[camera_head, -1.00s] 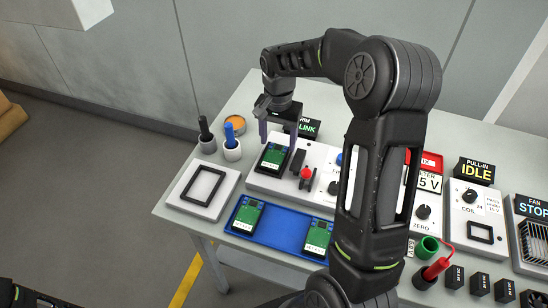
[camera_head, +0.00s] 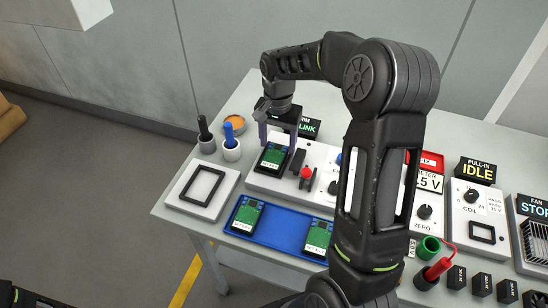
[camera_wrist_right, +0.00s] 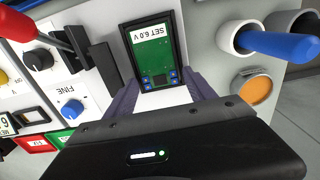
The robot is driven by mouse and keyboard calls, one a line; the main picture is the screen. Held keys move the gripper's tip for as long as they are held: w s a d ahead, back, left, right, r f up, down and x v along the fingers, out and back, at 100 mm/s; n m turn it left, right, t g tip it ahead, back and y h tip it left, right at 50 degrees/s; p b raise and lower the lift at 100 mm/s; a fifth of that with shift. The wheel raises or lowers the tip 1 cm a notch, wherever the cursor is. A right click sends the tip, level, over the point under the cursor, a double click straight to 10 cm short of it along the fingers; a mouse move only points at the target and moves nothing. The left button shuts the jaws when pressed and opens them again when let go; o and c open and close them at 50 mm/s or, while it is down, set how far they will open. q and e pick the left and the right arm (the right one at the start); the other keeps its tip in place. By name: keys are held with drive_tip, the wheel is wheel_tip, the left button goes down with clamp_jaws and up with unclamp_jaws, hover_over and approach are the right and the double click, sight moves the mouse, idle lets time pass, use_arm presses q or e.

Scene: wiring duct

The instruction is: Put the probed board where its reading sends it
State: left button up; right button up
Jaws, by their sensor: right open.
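A green board in a dark frame (camera_head: 272,158) sits on the white fixture panel (camera_head: 258,182). In the right wrist view this board (camera_wrist_right: 152,58) bears a label reading "SET 6.0 V". My right gripper (camera_head: 278,146) is open above it, with a finger towards each side of its near end; whether they touch it I cannot tell. Two similar boards, one at left (camera_head: 246,216) and one at right (camera_head: 319,237), lie in the blue tray (camera_head: 280,226).
A white plate with a black frame outline (camera_head: 202,188) is at the left. A red-handled probe (camera_head: 437,268), a coil panel (camera_head: 478,215) and a fan (camera_head: 534,240) are at the right.

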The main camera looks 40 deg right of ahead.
sight(278, 147)
drive_tip(key=shift+f, duration=0.35)
drive_tip(key=shift+r, duration=0.1)
idle(0.3)
drive_tip(key=c, duration=1)
drive_tip(key=shift+r+p, duration=1.3)
drive_tip(key=shift+r, duration=0.75)
